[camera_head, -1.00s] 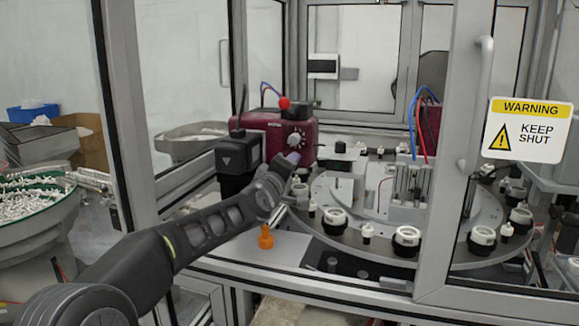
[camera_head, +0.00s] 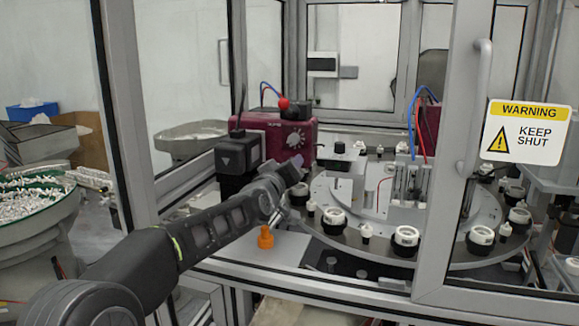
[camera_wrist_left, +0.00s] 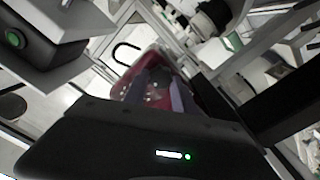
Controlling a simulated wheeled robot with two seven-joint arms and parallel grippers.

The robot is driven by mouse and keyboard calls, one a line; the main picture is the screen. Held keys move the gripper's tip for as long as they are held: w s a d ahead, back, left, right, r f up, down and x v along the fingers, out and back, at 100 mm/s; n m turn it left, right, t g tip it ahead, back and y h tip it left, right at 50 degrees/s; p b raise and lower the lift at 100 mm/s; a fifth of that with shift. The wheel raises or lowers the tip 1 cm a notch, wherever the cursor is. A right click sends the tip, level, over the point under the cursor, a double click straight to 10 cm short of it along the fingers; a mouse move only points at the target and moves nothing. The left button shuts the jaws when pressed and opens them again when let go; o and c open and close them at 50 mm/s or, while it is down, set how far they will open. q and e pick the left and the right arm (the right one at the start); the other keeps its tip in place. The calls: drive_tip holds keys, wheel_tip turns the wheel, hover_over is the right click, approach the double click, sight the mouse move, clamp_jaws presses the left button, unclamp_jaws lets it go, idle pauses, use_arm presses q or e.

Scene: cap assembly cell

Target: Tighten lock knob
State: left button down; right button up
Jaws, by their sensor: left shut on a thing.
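My left gripper (camera_head: 292,176) reaches in from the left to the front of the maroon unit (camera_head: 267,130). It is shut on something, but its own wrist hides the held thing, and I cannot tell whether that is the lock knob. In the left wrist view, its fingers (camera_wrist_left: 158,95) are close together and the maroon unit (camera_wrist_left: 155,62) lies behind them. A pale dial (camera_head: 294,140) shows on the unit's face, just above the fingertips. My right gripper is not in view.
A round table (camera_head: 345,243) carries several white and black caps to the right of my gripper. A black box (camera_head: 238,152) stands left of the maroon unit. The door frame (camera_head: 452,150) with its warning sign (camera_head: 527,131) stands at the right.

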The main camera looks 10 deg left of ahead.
use_arm(q)
drive_tip(key=shift+f, duration=0.2)
drive_tip(key=c, duration=1)
unclamp_jaws()
drive_tip(key=shift+r, duration=0.1)
drive_tip(key=shift+c, duration=0.2)
drive_tip(key=shift+s, duration=0.1)
drive_tip(key=s+b, duration=0.1)
drive_tip(key=s, duration=0.6)
drive_tip(key=shift+s+a+b, duration=0.25)
drive_tip(key=shift+s+b, duration=0.05)
